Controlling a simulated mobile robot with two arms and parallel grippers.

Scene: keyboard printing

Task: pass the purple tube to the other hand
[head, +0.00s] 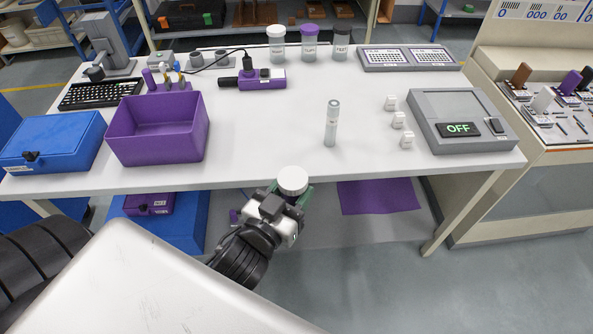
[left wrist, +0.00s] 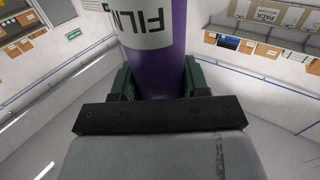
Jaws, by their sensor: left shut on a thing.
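The purple tube (left wrist: 165,68) shows in the left wrist view with a white label printed with large dark letters, only partly readable. My left gripper (left wrist: 160,88) is shut on it, with a green-grey finger on either side. In the head view my left gripper (head: 287,196) is in front of the table's near edge, and a round white end (head: 293,180), apparently the tube's, faces up from it. The rest of the tube is hidden there. My right gripper is in neither view.
The white table (head: 270,140) carries a purple bin (head: 155,148), a blue case (head: 50,145), a small upright grey vial (head: 332,122), white cubes (head: 399,120) and a grey device reading OFF (head: 455,105). Lidded jars (head: 309,45) stand at the back. The table's middle is clear.

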